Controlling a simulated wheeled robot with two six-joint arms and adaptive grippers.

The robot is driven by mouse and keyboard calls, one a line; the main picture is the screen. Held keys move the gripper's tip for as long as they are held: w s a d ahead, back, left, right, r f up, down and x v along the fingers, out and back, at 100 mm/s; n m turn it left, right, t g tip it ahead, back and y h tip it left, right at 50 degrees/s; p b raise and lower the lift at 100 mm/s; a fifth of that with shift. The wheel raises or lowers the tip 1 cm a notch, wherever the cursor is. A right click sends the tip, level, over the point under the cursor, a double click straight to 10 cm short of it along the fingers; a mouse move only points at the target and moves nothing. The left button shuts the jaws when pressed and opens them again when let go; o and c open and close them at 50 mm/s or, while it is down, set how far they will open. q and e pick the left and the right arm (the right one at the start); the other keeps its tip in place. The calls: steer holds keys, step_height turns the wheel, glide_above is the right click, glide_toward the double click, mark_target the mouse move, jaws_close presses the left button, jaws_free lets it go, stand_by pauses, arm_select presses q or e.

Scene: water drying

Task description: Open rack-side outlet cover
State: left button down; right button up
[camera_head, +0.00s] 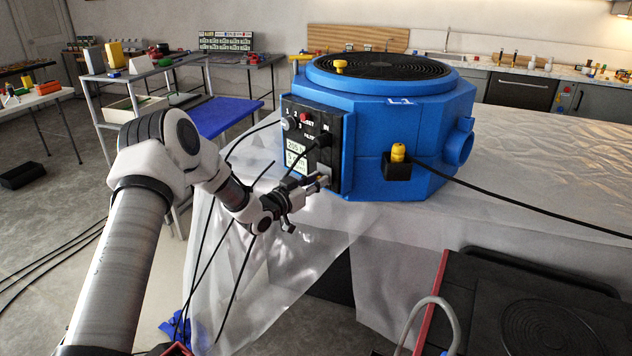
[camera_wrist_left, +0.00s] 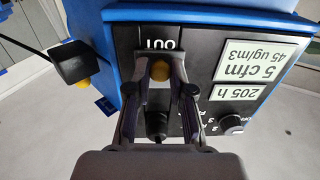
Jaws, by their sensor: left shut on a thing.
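The blue machine (camera_head: 385,125) stands on the sheeted table with a black control panel (camera_head: 336,150) on its left face. The outlet cover (camera_head: 323,169) shows as a small grey piece low on this panel. In the left wrist view the panel is upside down, with the OUT label (camera_wrist_left: 160,44) just beyond my fingertips.
A black plug (camera_wrist_left: 156,122) with a cable sits in the panel beside the outlet. Clear sheeting (camera_head: 560,150) covers the table. A dark case (camera_head: 530,310) is at the lower right.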

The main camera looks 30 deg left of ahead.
mark_target(338, 188)
arm_select(q)
steer(key=shift+s+d+f+n+y, duration=0.15)
steer(key=shift+n+y, duration=0.15)
steer(key=shift+y, duration=0.2)
steer(key=d+n+g+y+b, duration=0.1)
steer(key=n+g+y, duration=0.3)
steer(key=n+y, duration=0.1)
steer(key=d+n+g+y+b, duration=0.2)
steer(key=n+g+y, duration=0.1)
steer(key=n+y, duration=0.2)
steer(key=d+n+g+y+b, duration=0.2)
steer(key=n+g+y, duration=0.2)
steer(key=y, duration=0.4)
steer(key=shift+s+d+n+g+y, duration=0.15)
steer(key=shift+s+n+g+y, duration=0.2)
steer(key=shift+n, duration=0.25)
steer(key=n+g, duration=0.1)
steer(key=g+b, duration=0.1)
steer(key=shift+w+d+f+n+g+y, duration=0.15)
steer(key=shift+d+n+g+y, duration=0.1)
steer(key=shift+n+g+y, duration=0.15)
steer(key=shift+w+d+n+g+b, duration=0.1)
steer(key=shift+d+n+g+b, duration=0.05)
steer(key=shift+n+g+b, duration=0.6)
steer(key=shift+w+d+n+g+b, duration=0.1)
steer(key=shift+n+g+b, duration=0.35)
steer(key=shift+g, duration=0.45)
steer(key=shift+r+g, duration=0.3)
steer(key=c, duration=1)
jaws_free()
